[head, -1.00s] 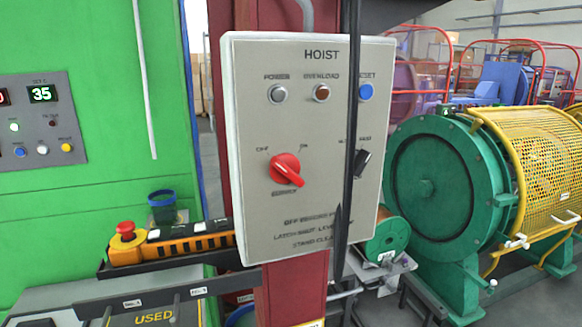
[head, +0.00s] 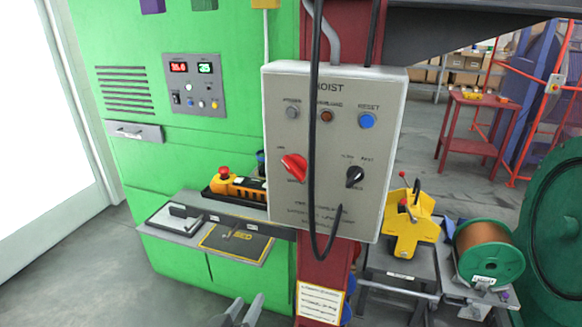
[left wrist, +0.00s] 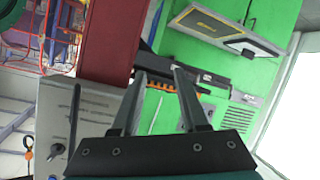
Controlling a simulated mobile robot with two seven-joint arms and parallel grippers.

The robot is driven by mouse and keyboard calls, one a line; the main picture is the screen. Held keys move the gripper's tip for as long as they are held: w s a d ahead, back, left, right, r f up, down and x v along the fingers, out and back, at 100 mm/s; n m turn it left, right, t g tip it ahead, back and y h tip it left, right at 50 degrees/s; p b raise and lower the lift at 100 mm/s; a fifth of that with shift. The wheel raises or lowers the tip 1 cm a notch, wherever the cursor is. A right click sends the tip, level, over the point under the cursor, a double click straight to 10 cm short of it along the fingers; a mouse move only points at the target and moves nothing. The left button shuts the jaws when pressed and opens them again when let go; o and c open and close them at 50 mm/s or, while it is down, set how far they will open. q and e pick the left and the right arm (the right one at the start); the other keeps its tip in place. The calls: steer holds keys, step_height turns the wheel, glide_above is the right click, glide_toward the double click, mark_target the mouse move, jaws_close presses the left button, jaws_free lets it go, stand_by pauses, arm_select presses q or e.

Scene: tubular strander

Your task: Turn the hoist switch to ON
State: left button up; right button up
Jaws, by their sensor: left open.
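The grey hoist box (head: 335,215) is mounted on a red column in the head view. Its red rotary switch (head: 293,167) sits at the lower left of the panel, with its handle slanting from upper left to lower right. My left gripper (head: 243,308) shows at the bottom edge of the head view, below the box and apart from it. In the left wrist view the two fingers of my left gripper (left wrist: 162,78) are spread with nothing between them. My right gripper is not in view.
A black cable (head: 312,120) hangs in front of the box, right of the red switch. A black selector knob (head: 355,177) is on the panel's right. Open floor lies front left.

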mark_target(291, 171)
arm_select(q)
steer(key=s+d+r+n+t+h+p, duration=0.2)
steer(key=r, duration=1)
steer(key=s+d+r+n+t+h+p, duration=0.1)
steer(key=s+d+r+t, duration=0.15)
steer(key=r, duration=0.95)
steer(key=shift+g, duration=0.35)
steer(key=x, duration=1)
steer(key=a+x, duration=0.1)
steer(key=x, duration=0.3)
steer(key=shift+w+d+f+p, duration=0.2)
steer(key=shift+w+p, duration=0.1)
steer(key=shift+w, duration=0.25)
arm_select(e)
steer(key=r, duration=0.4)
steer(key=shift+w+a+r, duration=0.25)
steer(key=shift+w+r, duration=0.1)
arm_select(q)
steer(key=shift+c, duration=0.3)
jaws_close()
